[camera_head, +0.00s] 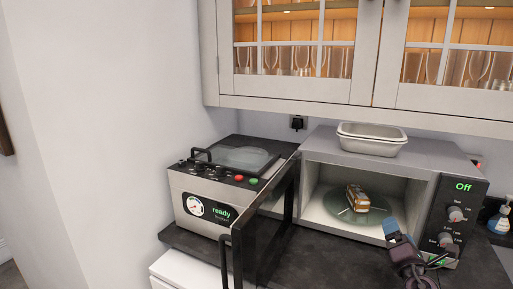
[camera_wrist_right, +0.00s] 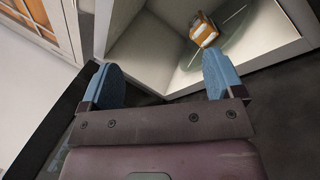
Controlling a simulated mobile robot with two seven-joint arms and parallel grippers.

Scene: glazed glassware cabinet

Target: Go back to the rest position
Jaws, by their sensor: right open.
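My right gripper (camera_head: 396,236) is in front of the open microwave (camera_head: 377,150), near its lower right corner. In the right wrist view the gripper (camera_wrist_right: 165,85) is open and empty, its two blue fingers apart. An orange and white toy-like vehicle (camera_head: 357,197) sits on the round glass turntable (camera_head: 340,216) inside the microwave. It also shows in the right wrist view (camera_wrist_right: 203,30), beyond the fingers and apart from them. My left gripper does not show in either view.
The microwave door (camera_head: 265,230) stands open to the left. A metal pan (camera_head: 372,138) rests on the microwave. A cooker-like appliance (camera_head: 215,195) reading "ready" stands at left. A glazed cabinet (camera_head: 300,50) with glasses hangs above. A bottle (camera_head: 499,219) stands at far right. Dark counter (camera_head: 325,262) is clear in front.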

